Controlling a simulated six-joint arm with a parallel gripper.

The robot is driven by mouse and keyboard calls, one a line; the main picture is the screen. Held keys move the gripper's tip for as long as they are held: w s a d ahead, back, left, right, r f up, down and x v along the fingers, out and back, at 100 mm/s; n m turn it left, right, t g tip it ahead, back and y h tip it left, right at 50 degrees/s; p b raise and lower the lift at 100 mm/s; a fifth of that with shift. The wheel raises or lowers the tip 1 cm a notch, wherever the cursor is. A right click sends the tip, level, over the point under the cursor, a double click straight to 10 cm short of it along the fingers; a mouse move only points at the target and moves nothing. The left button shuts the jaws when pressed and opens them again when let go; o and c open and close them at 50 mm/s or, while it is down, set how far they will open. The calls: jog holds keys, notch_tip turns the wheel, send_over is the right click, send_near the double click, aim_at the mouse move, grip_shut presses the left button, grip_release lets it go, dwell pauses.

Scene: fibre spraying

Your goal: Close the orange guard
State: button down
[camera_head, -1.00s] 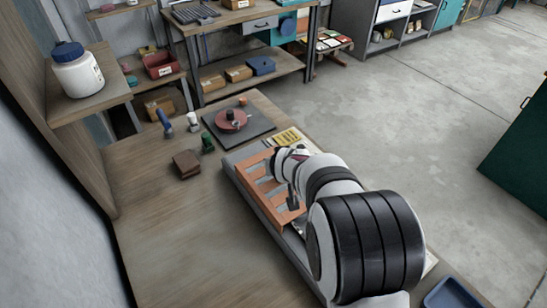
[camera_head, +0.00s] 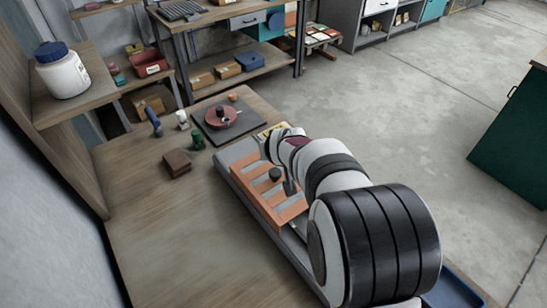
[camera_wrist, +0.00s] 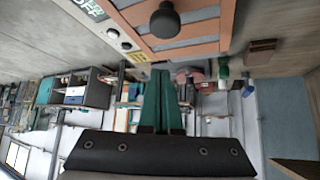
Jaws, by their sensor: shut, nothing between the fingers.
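The orange guard (camera_head: 266,196), a slatted frame with grey gaps, lies over the grey machine bed (camera_head: 236,154) in the head view. It looks flat or nearly flat; I cannot tell whether it is fully down. A dark round knob (camera_head: 275,174) stands on it. In the wrist view the guard (camera_wrist: 208,38) fills the top, with the knob (camera_wrist: 165,20) near its middle. My gripper (camera_wrist: 163,76) has its teal fingers together and empty, apart from the knob. In the head view my arm hides the guard's right side and most of the gripper.
A red round piece (camera_head: 221,116) sits on a dark plate beyond the machine. A brown block (camera_head: 177,163), a green item (camera_head: 197,139) and a blue-handled tool (camera_head: 154,122) stand to the left. A white jar (camera_head: 62,72) is on the shelf. The bench's front left is clear.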

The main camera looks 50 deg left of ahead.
jog(key=v, duration=0.5)
jog(key=shift+s+d+r, duration=0.15)
jog(key=shift+d+r, duration=0.05)
jog(key=shift+r, duration=0.05)
jog(key=n+g, duration=0.1)
jog(key=n, duration=0.1)
jog(key=n+g, duration=0.4)
jog(key=n, duration=0.1)
jog(key=shift+w+r+y, duration=0.15)
jog(key=shift+w+y, duration=0.2)
jog(key=shift+y, duration=0.05)
send_over(271, 164)
jog(key=s, duration=0.3)
notch_tip(271, 164, down, 7)
jog(key=shift+s+f, duration=0.1)
jog(key=shift+s, duration=0.05)
jog(key=shift+w+d+f, duration=0.15)
jog(key=shift+d, duration=0.4)
jog(key=shift+w+d+f, duration=0.1)
jog(key=shift+d, duration=0.45)
jog(key=shift+w+d+f, duration=0.1)
jog(key=shift+d, duration=0.65)
